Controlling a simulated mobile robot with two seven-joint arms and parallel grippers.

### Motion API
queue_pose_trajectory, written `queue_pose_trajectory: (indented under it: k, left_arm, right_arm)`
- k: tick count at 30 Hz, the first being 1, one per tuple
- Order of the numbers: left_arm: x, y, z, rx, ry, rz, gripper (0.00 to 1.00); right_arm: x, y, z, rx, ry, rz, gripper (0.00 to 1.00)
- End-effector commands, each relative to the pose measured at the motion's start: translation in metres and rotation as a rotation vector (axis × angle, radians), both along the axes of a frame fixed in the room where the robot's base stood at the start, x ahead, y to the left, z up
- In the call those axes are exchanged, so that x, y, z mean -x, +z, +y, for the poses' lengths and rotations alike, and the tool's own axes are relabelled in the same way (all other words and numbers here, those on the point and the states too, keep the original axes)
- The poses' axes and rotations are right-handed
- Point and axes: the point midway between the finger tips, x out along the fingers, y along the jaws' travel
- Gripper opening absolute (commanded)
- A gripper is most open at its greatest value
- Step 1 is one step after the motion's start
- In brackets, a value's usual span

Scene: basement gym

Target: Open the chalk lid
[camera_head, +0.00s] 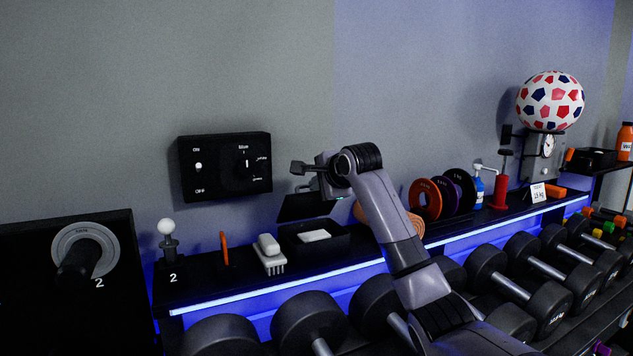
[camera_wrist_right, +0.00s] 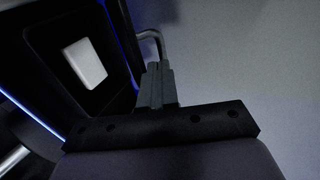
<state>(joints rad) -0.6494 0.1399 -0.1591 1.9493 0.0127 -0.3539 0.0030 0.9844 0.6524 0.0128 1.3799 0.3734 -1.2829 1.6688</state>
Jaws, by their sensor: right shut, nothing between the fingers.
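The chalk box is a black open-topped box (camera_head: 342,243) on the shelf, with a white chalk block (camera_head: 314,236) inside. Its dark lid (camera_head: 305,207) stands raised and tilted at the back of the box. My right gripper (camera_head: 297,168) is shut and empty, above the lid and in front of the wall. In the right wrist view, the shut fingers (camera_wrist_right: 155,87) point toward a grey curved bar (camera_wrist_right: 150,36), and I cannot tell whether they touch it. The white block (camera_wrist_right: 85,62) shows there inside the dark box. My left gripper is not in view.
A white brush (camera_head: 270,253) and an orange ring (camera_head: 224,248) stand left of the box. A black switch panel (camera_head: 225,166) is on the wall. Weight plates (camera_head: 426,199) stand to the right. Several dumbbells (camera_head: 308,322) line the rack below.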

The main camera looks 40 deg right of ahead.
Motion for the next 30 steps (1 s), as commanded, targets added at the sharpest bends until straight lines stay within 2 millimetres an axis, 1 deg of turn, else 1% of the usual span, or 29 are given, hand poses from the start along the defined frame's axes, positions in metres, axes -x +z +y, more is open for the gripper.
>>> queue_pose_trajectory:
  k: [6, 14, 30]
  left_arm:
    - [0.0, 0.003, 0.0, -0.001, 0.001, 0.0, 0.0]
    - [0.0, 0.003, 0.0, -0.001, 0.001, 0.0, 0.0]
    - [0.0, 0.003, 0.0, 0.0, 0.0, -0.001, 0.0]
  right_arm:
    - [-0.008, -0.004, -0.003, 0.001, 0.0, -0.001, 0.0]
    - [-0.009, -0.005, -0.003, 0.001, 0.0, -0.001, 0.0]
    - [-0.017, 0.001, -0.005, 0.0, 0.0, -0.001, 0.0]
